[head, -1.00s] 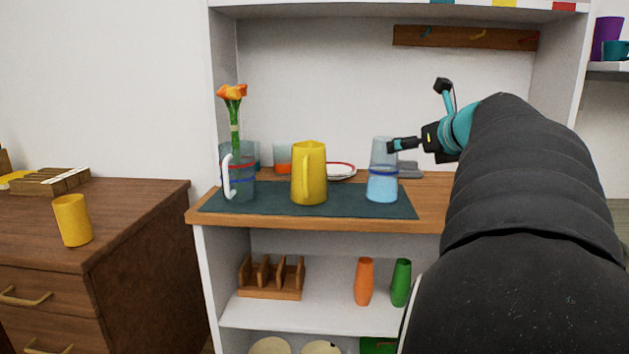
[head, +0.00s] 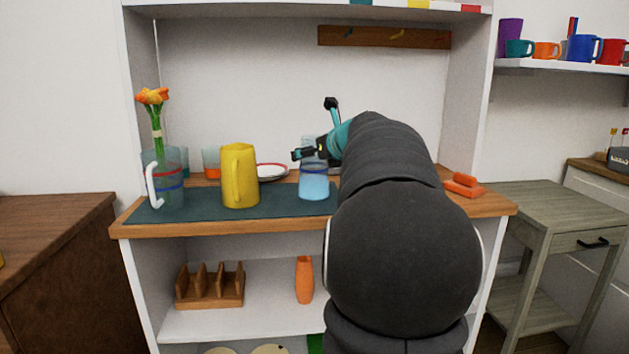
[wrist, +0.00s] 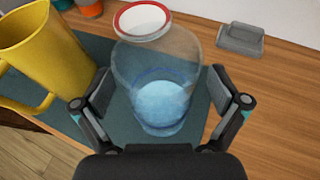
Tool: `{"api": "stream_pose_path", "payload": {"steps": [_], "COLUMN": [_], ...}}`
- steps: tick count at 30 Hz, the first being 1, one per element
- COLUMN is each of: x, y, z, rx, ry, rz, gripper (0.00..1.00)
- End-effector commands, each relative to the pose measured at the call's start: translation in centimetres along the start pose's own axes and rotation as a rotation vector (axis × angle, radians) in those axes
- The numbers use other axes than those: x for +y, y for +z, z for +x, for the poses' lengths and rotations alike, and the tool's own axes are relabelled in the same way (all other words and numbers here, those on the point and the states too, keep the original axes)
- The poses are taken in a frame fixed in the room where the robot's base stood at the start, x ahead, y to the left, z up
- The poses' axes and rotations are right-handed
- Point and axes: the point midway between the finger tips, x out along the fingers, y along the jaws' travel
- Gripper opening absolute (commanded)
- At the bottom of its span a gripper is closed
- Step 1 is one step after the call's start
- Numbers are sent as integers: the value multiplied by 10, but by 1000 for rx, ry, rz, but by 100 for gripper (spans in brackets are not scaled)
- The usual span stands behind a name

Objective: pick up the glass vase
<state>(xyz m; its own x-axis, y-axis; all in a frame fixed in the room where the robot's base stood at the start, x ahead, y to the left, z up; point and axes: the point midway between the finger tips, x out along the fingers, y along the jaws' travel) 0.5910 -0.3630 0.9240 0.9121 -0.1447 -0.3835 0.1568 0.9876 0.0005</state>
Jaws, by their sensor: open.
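The glass vase (head: 313,186) is clear, with a blue band and light blue contents in its lower part. It stands upright on a dark teal mat (head: 268,204) on the wooden counter. My gripper (head: 307,155) is at its upper part in the head view, and my arm hides some of the area to its right. In the wrist view the vase (wrist: 158,85) stands between the two spread fingers of my gripper (wrist: 160,92). A gap shows on each side, so the fingers appear clear of the glass.
A yellow pitcher (head: 240,178) stands left of the vase. Further left is a glass pitcher (head: 172,190) holding orange flowers (head: 153,97). A red-rimmed white dish (head: 271,172) lies behind. A grey block (wrist: 241,38) is on the counter, back right in the wrist view.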

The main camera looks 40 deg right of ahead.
Motion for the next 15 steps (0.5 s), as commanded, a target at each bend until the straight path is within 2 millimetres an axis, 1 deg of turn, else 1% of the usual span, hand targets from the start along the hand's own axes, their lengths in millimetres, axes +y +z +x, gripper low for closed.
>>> {"api": "stream_pose_path", "payload": {"steps": [6,7,8,9,11,12,14,15], "x": [0,0,0,0,0,0,0,0], "y": [1,0,0,0,0,0,0,0], "z": [2,2,2,2,2,2,2,2], "rx": [-1,-1,-1,-1,-1,-1,0,0], "ry": [0,0,0,0,0,0,0,0], "rz": [-1,0,0,0,0,0,0,0], "gripper": [98,95,88,78,63,53,38,28]}}
